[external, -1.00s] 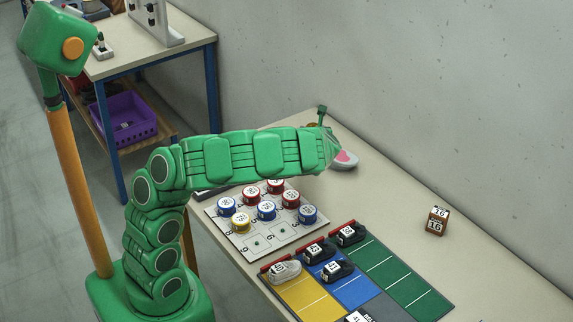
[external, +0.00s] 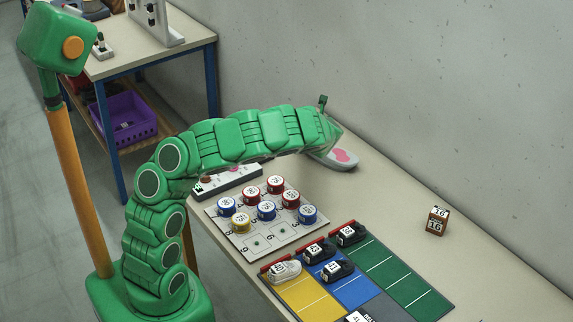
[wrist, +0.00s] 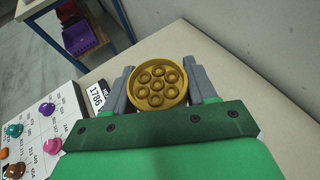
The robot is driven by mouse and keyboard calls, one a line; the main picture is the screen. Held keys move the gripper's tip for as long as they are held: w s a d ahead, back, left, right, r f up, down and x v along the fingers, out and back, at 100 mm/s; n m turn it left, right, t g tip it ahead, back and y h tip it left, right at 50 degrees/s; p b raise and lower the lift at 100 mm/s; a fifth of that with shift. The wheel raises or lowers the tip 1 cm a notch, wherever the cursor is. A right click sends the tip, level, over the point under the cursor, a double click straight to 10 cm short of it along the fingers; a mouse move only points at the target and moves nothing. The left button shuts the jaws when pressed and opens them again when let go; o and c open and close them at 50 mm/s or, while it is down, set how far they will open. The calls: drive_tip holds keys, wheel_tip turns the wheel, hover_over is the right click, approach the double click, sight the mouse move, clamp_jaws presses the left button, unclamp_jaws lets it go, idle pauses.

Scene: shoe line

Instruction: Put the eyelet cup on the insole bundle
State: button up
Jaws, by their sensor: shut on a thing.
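The eyelet cup (wrist: 158,88) is a round gold cup with several ring shapes inside, seen from above in the wrist view. My gripper (wrist: 160,92) is shut on it, with one grey finger at each side. In the external view my arm's end (external: 328,128) is over the far part of the bench; its fingers and the cup are hidden. A grey sole-shaped piece with a pink patch (external: 343,157), perhaps the insole bundle, lies on the bench just below the arm's end, partly covered by it. I cannot see it in the wrist view.
A numbered board (external: 258,242) holds several coloured round tins. Coloured lanes (external: 400,275) with shoes lie nearer. A brown numbered block (external: 437,221) stands at right. A knobbed panel (wrist: 40,130) and a 1786 label (wrist: 96,96) are left of the cup. The wall borders the bench.

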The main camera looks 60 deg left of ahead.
drive_tip(key=w+f, duration=0.1)
drive_tip(key=f, duration=0.1)
drive_tip(key=w+a+f, duration=0.1)
drive_tip(key=w, duration=0.1)
drive_tip(key=w+f, duration=0.2)
drive_tip(key=shift+w+a+f, duration=0.2)
drive_tip(key=shift+a+f, duration=0.1)
drive_tip(key=shift+a, duration=0.1)
drive_tip(key=shift+w+a+f, duration=0.2)
drive_tip(key=shift+w+f, duration=0.3)
drive_tip(key=shift+f, duration=1.65)
drive_tip(key=o, duration=1.1)
drive_tip(key=shift+o, duration=0.2)
drive_tip(key=shift+s+d+r, duration=0.2)
drive_tip(key=shift+d+r, duration=0.05)
drive_tip(key=shift+d, duration=0.15)
drive_tip(key=v, duration=1.1)
